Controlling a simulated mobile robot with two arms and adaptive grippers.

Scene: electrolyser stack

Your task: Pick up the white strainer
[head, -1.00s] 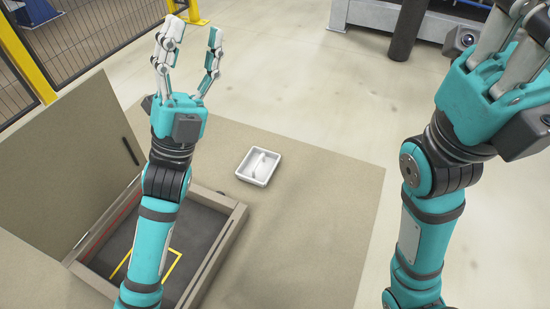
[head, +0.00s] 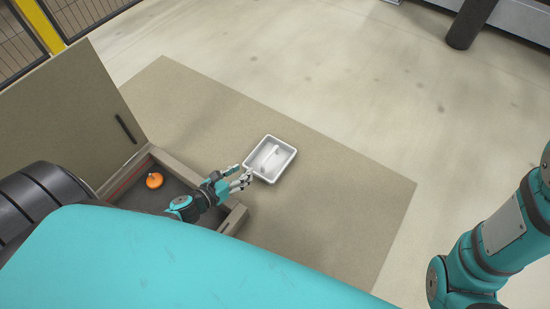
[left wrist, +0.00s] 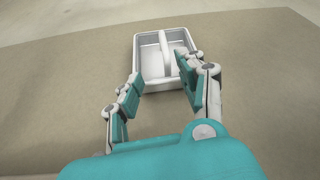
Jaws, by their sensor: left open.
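The white strainer (head: 270,158) is a small rectangular tray-like piece with a raised bar across its middle. It lies on the beige board, and it also shows in the left wrist view (left wrist: 151,61) just beyond my fingers. My left gripper (head: 246,175) is open at the near left edge of the strainer. In the left wrist view its fingers (left wrist: 160,82) are spread, with the right finger overlapping the strainer's near right part. I cannot tell whether they touch it. My right gripper is out of the head view; only part of that arm shows at the right.
A wooden box (head: 233,222) with its lid (head: 70,115) open stands left of the strainer, under my left arm. An orange round object (head: 154,181) lies inside it. The board (head: 350,200) is bare right of the strainer. A dark post (head: 468,25) stands on the far floor.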

